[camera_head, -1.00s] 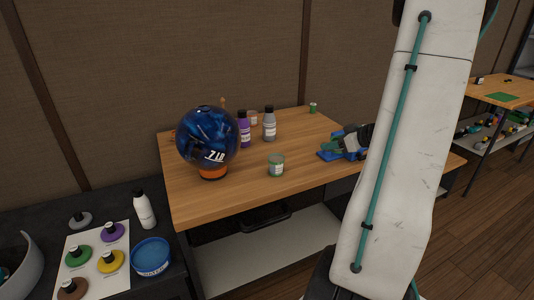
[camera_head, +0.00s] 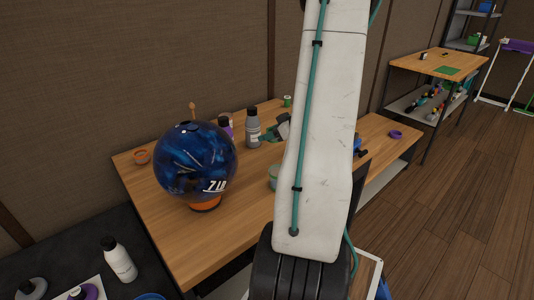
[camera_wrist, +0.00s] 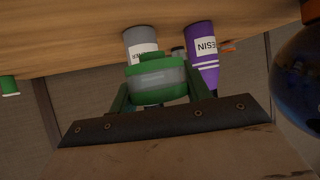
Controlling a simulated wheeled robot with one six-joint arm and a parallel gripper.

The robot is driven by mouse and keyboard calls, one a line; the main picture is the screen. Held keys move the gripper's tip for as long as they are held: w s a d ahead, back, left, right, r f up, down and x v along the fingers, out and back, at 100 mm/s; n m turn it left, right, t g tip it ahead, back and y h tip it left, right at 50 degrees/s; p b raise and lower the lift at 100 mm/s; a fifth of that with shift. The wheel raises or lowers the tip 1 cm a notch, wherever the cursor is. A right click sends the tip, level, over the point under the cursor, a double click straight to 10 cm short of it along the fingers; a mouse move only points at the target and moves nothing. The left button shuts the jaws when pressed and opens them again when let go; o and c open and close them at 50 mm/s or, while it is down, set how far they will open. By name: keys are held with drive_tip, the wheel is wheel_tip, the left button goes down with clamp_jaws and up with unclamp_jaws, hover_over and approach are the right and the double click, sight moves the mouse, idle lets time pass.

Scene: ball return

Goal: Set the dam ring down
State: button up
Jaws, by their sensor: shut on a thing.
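My gripper (camera_head: 272,134) is over the table, left of my arm in the head view, with its green fingers reaching left. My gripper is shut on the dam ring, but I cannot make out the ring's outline. The blue bowling ball (camera_head: 195,160) rests on an orange cup (camera_head: 205,204) on the wooden table (camera_head: 180,240).
A grey bottle (camera_head: 253,130) and a purple bottle (camera_wrist: 202,55) stand near my gripper. The green-lidded jar (camera_head: 272,178) is partly behind my arm. A purple ring (camera_head: 396,134) lies on the table's right part. Bare table lies in front of the ball.

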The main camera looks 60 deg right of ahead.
sight(270, 155)
drive_tip(key=shift+a+f, duration=0.1)
drive_tip(key=shift+f, duration=2.9)
drive_tip(key=shift+f, duration=0.1)
drive_tip(key=o, duration=0.9)
drive_tip(key=shift+o, duration=0.2)
drive_tip(key=shift+s+r, duration=0.1)
drive_tip(key=shift+r, duration=0.1)
drive_tip(key=v, duration=1.1)
drive_tip(key=shift+s+r, duration=0.2)
drive_tip(key=shift+s, duration=0.15)
